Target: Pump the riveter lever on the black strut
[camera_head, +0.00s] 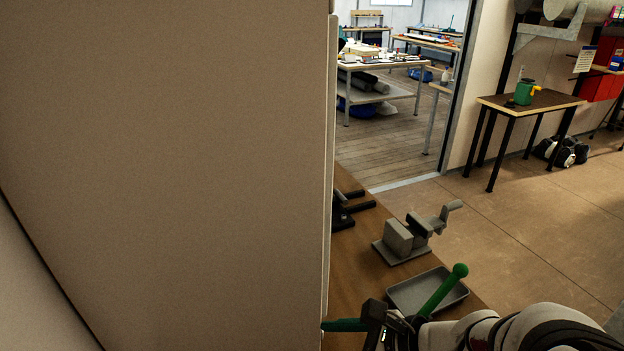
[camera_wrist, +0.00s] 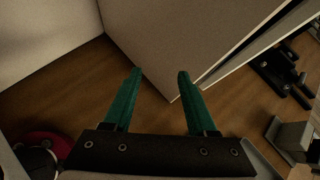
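My gripper (camera_wrist: 160,74) is open and empty, its two teal fingers apart above brown bench wood and in front of a beige panel. In the head view a teal finger of my gripper (camera_head: 345,325) runs left to the panel edge, where its tip is hidden. A green rod with a ball knob (camera_head: 459,270), apparently the riveter lever, tilts up beside my arm; its lower end and any riveter body are hidden by the arm. It does not show in the wrist view. I cannot make out the black strut for certain.
The large beige panel (camera_head: 165,170) hides the left of the head view. On the bench stand a grey vise (camera_head: 405,240), a grey tray (camera_head: 393,292) and a black fixture with prongs (camera_head: 345,212). A red round thing (camera_wrist: 42,142) lies low left in the wrist view.

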